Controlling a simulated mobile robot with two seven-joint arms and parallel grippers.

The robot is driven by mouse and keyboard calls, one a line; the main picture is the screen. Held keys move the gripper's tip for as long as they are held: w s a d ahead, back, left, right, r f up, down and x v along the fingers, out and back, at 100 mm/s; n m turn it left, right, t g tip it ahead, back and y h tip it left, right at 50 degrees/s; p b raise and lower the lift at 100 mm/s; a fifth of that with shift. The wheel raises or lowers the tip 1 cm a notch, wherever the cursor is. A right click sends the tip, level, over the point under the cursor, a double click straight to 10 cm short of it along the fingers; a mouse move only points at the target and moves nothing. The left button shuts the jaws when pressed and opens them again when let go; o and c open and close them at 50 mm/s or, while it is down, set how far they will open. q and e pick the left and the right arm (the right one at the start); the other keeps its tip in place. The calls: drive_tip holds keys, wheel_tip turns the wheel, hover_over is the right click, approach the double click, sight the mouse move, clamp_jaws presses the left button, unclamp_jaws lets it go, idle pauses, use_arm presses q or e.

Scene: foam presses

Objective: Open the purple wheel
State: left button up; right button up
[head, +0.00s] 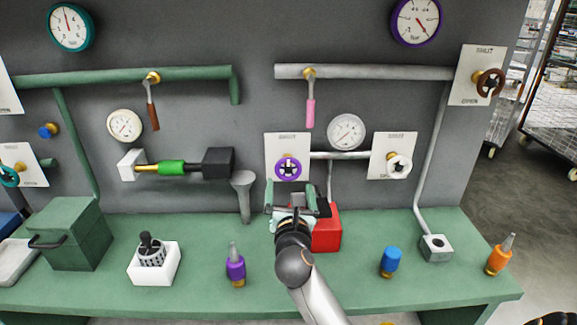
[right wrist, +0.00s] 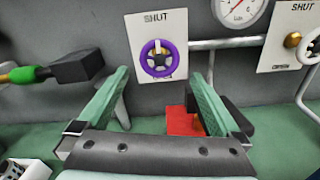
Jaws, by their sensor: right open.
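The purple wheel (head: 288,168) sits on a white plate (head: 287,142) marked SHUT on the grey wall, right of the middle of the bench. My right gripper (head: 292,190) is open and empty, just below and in front of the wheel. Its two green fingers (right wrist: 160,90) spread left and right of the wheel in the wrist view, apart from it. Part of the OPEN lettering under the wheel is hidden. My left gripper is not seen.
A red block (head: 327,232) stands on the bench behind my right gripper. A grey funnel-like post (head: 243,195) is to its left. A white wheel (head: 399,165) and a round gauge (head: 346,131) are to the right. A purple bottle (head: 236,266) and blue one (head: 390,261) stand in front.

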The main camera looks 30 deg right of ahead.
sight(289, 170)
drive_tip(key=x, duration=1)
drive_tip(key=shift+p, duration=0.4)
drive_tip(key=c, duration=1.1)
